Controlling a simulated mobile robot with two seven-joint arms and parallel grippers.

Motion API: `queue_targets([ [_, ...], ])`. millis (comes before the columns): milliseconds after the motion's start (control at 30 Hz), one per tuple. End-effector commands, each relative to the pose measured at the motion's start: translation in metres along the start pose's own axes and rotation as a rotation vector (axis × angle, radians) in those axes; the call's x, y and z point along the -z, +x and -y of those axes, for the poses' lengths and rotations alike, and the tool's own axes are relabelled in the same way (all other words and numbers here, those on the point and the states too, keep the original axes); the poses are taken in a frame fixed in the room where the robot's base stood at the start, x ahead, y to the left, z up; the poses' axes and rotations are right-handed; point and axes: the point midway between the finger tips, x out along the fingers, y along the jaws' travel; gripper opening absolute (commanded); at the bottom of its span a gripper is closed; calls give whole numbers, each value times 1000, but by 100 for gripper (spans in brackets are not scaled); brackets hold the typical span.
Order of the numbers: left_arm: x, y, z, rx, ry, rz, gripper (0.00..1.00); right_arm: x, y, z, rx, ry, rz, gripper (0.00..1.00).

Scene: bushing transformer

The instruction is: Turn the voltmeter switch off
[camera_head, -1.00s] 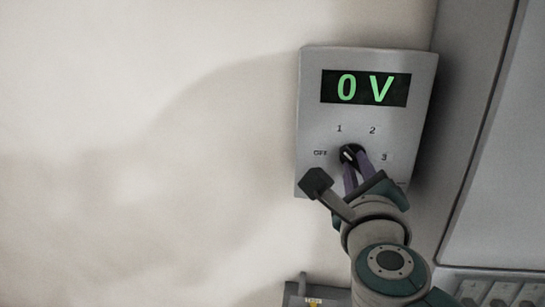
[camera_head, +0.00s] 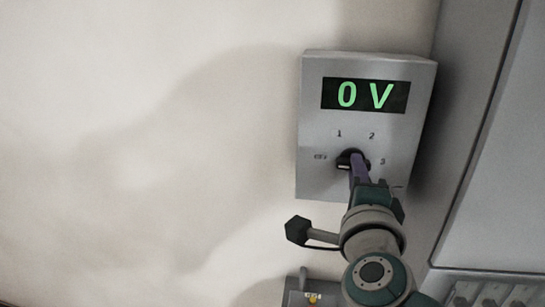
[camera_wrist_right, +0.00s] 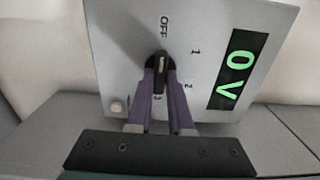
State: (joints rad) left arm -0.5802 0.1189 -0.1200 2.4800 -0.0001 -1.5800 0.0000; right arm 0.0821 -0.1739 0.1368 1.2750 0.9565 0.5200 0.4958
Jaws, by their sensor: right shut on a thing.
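The voltmeter (camera_head: 318,125) is a grey box on the wall with a green "0 V" display. Its switch is a black knob (camera_head: 346,157) with a white mark, set among the labels OFF, 1, 2 and 3. My right gripper (camera_head: 357,163) comes from below, its purple fingers shut on the knob. In the right wrist view the fingers hold the knob (camera_wrist_right: 160,62) from both sides. There its white mark appears to point towards the OFF label. The fingers hide part of the knob. My left gripper is not in view.
A large grey cabinet (camera_head: 490,160) stands to the right of the voltmeter. A small grey box with a yellow label (camera_head: 313,297) is below it, partly behind my right arm. The pale wall (camera_head: 150,150) on the left is clear.

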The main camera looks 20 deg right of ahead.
Motion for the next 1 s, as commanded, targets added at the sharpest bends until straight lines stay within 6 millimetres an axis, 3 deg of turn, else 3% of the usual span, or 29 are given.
queue_targets([
  [567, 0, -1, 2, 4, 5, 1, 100, 0, 0, 0, 1, -32, -1, 0],
  [600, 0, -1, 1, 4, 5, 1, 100, 0, 0, 0, 1, -32, 0, 23],
  [833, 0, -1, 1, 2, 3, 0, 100, 0, 0, 0, 1, -30, 0, 49],
  [1000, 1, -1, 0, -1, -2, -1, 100, 0, 0, 0, 1, -29, 0, 49],
])
